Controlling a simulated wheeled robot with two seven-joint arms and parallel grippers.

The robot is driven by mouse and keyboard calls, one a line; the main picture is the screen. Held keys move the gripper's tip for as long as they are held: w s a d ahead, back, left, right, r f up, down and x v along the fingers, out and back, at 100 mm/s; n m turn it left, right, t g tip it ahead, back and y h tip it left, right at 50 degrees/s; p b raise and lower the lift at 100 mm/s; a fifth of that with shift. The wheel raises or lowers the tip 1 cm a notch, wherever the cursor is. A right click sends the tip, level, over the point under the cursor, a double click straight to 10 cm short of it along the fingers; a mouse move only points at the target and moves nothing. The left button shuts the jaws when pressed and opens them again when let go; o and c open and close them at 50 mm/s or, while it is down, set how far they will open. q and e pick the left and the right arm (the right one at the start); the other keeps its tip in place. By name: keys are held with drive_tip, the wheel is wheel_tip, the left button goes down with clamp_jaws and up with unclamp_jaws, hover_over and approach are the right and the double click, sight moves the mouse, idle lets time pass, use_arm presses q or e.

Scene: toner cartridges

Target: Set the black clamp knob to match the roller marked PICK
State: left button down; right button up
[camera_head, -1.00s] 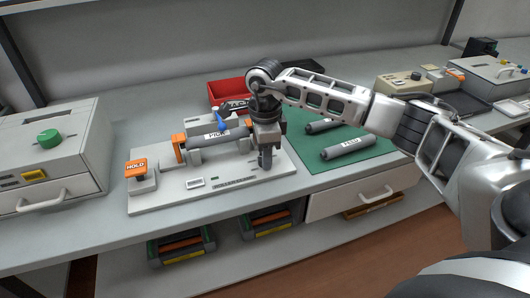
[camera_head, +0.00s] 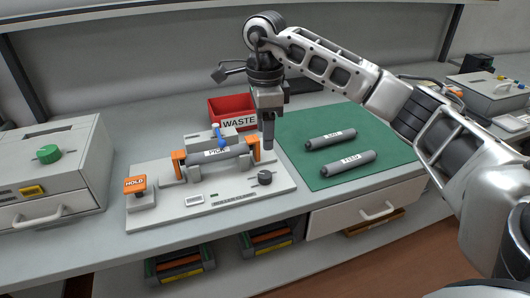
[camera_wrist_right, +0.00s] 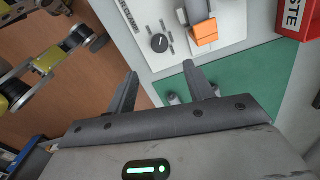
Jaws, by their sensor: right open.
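The black clamp knob (camera_head: 265,178) sits at the right front of the white fixture base (camera_head: 225,204). In the right wrist view the knob (camera_wrist_right: 159,43) has a light pointer line and marks around it. The grey roller marked PICK (camera_head: 217,156) lies in the fixture between orange clamps (camera_head: 179,163), with a blue lever (camera_head: 219,137) above it. My right gripper (camera_head: 268,143) hangs above and behind the knob, apart from it. In the right wrist view its fingers (camera_wrist_right: 160,84) are spread with nothing between them. My left gripper is out of view.
A green mat (camera_head: 310,182) to the right holds two more rollers, one marked FEED (camera_head: 348,164). A red WASTE bin (camera_head: 215,108) stands behind the fixture. An orange HOLD button (camera_head: 135,184) is at the fixture's left. A grey machine with a green knob (camera_head: 47,155) stands far left.

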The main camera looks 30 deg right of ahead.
drive_tip(key=shift+r, duration=2.25)
